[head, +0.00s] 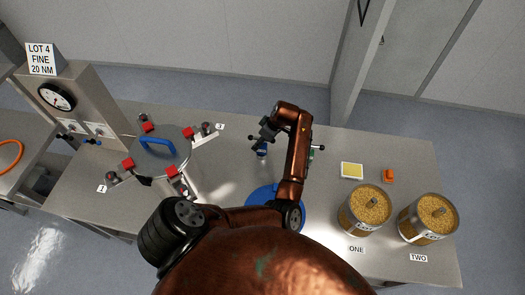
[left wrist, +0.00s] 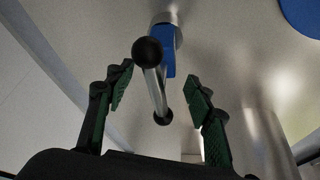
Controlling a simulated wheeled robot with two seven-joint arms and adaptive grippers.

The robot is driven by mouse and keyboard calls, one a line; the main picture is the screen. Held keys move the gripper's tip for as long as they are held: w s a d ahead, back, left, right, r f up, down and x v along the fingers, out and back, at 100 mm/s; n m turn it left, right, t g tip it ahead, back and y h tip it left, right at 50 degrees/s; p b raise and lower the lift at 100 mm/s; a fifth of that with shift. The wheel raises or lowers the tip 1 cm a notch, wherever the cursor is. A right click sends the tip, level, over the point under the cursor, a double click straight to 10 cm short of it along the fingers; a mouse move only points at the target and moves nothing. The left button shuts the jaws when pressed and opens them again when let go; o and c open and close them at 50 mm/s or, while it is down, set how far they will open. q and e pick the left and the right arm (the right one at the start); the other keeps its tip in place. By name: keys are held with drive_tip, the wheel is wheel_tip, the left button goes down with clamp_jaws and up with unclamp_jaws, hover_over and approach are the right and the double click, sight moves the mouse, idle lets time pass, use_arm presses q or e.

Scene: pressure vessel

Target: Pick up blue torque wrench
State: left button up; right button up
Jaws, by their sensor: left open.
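The blue torque wrench (head: 262,150) stands on the steel bench, partly covered by my left gripper in the head view. Its blue body (left wrist: 169,52) and silver crossbar with black ball ends show in the left wrist view. My left gripper (head: 266,135) is over the wrench's top. In the left wrist view, the open fingers (left wrist: 160,90) stand on either side of the crossbar, with visible gaps to both. I cannot tell exactly how deep the bar lies between them. My right gripper is not in view.
A blue disc (head: 259,195) lies in front. The clamped vessel lid (head: 178,147) is left. A yellow pad (head: 351,170), orange block (head: 388,175) and two filled jars (head: 368,208) (head: 433,218) are right.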

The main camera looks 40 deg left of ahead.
use_arm(q)
drive_tip(key=x, duration=0.5)
drive_tip(key=shift+f, duration=0.25)
clamp_jaws()
idle(0.4)
drive_tip(key=shift+r, duration=0.1)
